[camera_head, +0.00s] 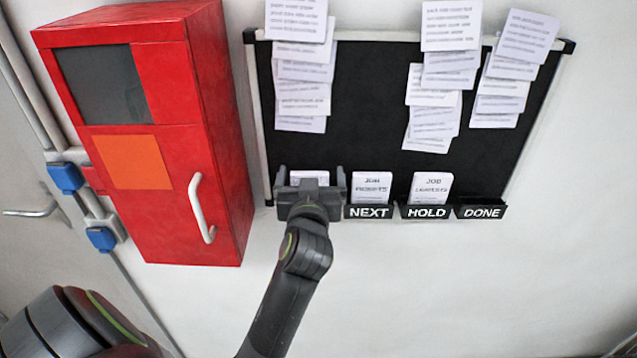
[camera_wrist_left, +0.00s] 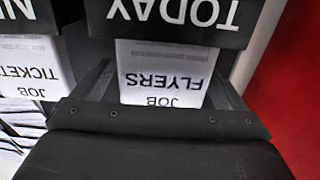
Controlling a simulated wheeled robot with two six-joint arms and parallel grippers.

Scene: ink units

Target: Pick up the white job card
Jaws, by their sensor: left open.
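A white job card (camera_head: 309,178) stands in the leftmost pocket of the black board, mostly hidden behind my left gripper (camera_head: 311,174) in the head view. In the left wrist view, the card (camera_wrist_left: 160,75) appears upside down and reads "JOB FLYERS"; its pocket (camera_wrist_left: 165,22) reads "TODAY". My left gripper (camera_wrist_left: 165,85) is open, with one finger on each side of the card. I cannot tell whether either finger touches it. Similar white cards stand in the NEXT pocket (camera_head: 369,212) and the HOLD pocket (camera_head: 425,212). My right gripper is not in view.
The DONE pocket (camera_head: 481,212) shows no card. Hanging bunches of white sheets (camera_head: 302,75) cover parts of the black board (camera_head: 370,110). A red cabinet (camera_head: 170,215) with a white handle (camera_head: 200,208) juts out left of the board. The wall below the pockets is clear on the right.

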